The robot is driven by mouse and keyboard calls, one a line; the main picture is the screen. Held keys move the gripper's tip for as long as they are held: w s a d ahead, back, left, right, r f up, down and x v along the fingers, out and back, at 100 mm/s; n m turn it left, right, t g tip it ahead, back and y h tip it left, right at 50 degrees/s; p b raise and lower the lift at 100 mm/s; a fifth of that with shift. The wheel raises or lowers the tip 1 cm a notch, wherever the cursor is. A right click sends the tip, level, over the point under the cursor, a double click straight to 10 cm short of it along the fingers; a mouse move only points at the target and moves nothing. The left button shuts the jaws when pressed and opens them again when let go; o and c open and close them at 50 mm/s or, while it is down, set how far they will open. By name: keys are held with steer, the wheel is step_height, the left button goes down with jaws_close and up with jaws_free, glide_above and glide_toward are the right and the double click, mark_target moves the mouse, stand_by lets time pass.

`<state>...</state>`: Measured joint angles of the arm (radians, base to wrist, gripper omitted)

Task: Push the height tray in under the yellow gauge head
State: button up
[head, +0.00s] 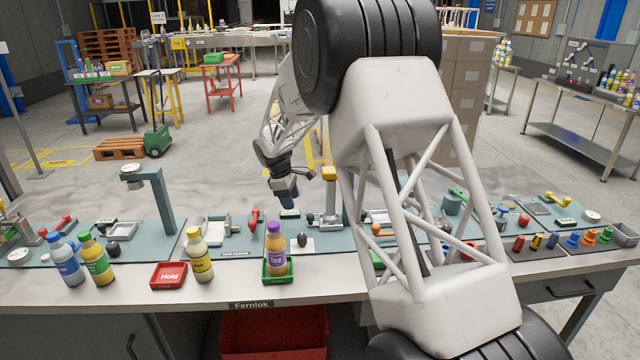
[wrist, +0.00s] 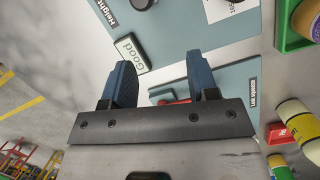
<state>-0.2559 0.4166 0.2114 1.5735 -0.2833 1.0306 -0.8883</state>
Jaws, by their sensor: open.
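The yellow gauge head (head: 329,173) sits atop a post on the teal bench mat, just right of my gripper. A small white plate with a black knob (head: 302,241), which looks like the height tray, lies on the mat in front of that post. In the wrist view a dark round knob (wrist: 145,3) shows at the top edge beside the "Height" label; the gauge head is not visible there. My gripper (head: 286,192) hangs above the back part of the bench, behind the plate and apart from it. In the wrist view its blue fingers (wrist: 160,82) are spread and empty.
A purple-capped bottle (head: 275,245) stands in a green tray in front of the plate. A yellow bottle (head: 199,256) and red Hold tray (head: 168,276) are to the left. My arm hides part of the bench's right side.

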steer(key=f+y, duration=0.1)
steer(key=f, duration=0.1)
steer(key=d+f+m, duration=0.1)
steer(key=f, duration=0.1)
steer(key=d+f+m+y, duration=0.1)
steer(key=f, duration=0.1)
steer(key=shift+w+d+f+t+y, duration=0.1)
steer(key=shift+f+t+y, duration=0.2)
steer(key=shift+f, duration=0.05)
steer(key=a, duration=0.4)
steer(key=shift+a, duration=0.3)
steer(key=s+d+r+m, duration=0.1)
steer(key=s+r, duration=0.3)
steer(key=r, duration=0.8)
steer(key=s+d+r+m, duration=0.2)
steer(key=s+d+r, duration=0.2)
steer(key=s, duration=0.3)
steer(key=s+d+r+m, duration=0.1)
steer(key=s+d+r, duration=0.4)
steer(key=s, duration=0.3)
steer(key=shift+s+r+m, duration=0.25)
steer(key=shift+r+m, duration=0.15)
steer(key=shift+r, duration=0.35)
steer(key=shift+s+d, duration=0.1)
steer(key=shift+d, duration=0.05)
